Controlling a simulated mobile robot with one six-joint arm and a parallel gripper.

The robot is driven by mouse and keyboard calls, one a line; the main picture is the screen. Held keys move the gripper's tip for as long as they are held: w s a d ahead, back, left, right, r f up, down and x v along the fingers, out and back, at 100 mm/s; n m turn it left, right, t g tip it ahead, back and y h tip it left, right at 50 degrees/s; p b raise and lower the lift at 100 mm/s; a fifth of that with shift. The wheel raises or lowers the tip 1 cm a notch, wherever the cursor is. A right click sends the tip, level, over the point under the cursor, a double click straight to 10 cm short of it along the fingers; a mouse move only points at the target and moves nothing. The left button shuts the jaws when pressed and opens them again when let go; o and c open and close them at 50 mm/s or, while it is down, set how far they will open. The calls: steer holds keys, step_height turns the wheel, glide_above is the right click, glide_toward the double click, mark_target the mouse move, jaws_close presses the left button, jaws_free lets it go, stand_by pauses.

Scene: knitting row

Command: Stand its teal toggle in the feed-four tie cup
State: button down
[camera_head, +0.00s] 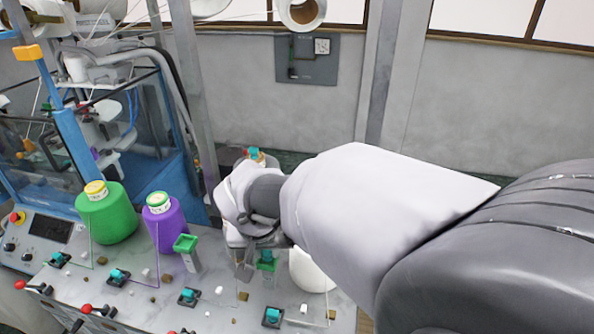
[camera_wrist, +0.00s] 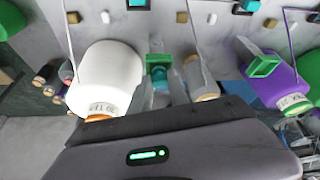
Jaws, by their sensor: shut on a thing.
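In the head view my gripper (camera_head: 250,268) points down at the panel beside a green tie cup (camera_head: 267,265), with a teal piece (camera_head: 267,254) at the cup's top. In the wrist view my gripper (camera_wrist: 170,72) is shut on the teal toggle (camera_wrist: 160,78), between its fingers. The green cup (camera_wrist: 157,60) shows right by the toggle. I cannot tell whether the toggle is seated in the cup or only at its mouth. A second green cup (camera_head: 185,243) stands to the left; it looks empty in the wrist view (camera_wrist: 262,66).
A white cone (camera_wrist: 105,75) stands close beside my gripper. A purple cone (camera_head: 163,224) and a green cone (camera_head: 106,213) stand farther left. Teal switches (camera_head: 188,296) and small white and brown blocks line the panel's front. Thin yarns cross the panel.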

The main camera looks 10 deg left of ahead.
steer(key=shift+f+b, duration=0.4)
steer(key=shift+f, duration=0.05)
steer(key=c, duration=1.1)
jaws_free()
steer(key=shift+c, duration=0.2)
steer(key=p+v, duration=0.2)
steer(key=v, duration=1.5)
steer(key=shift+r, duration=0.25)
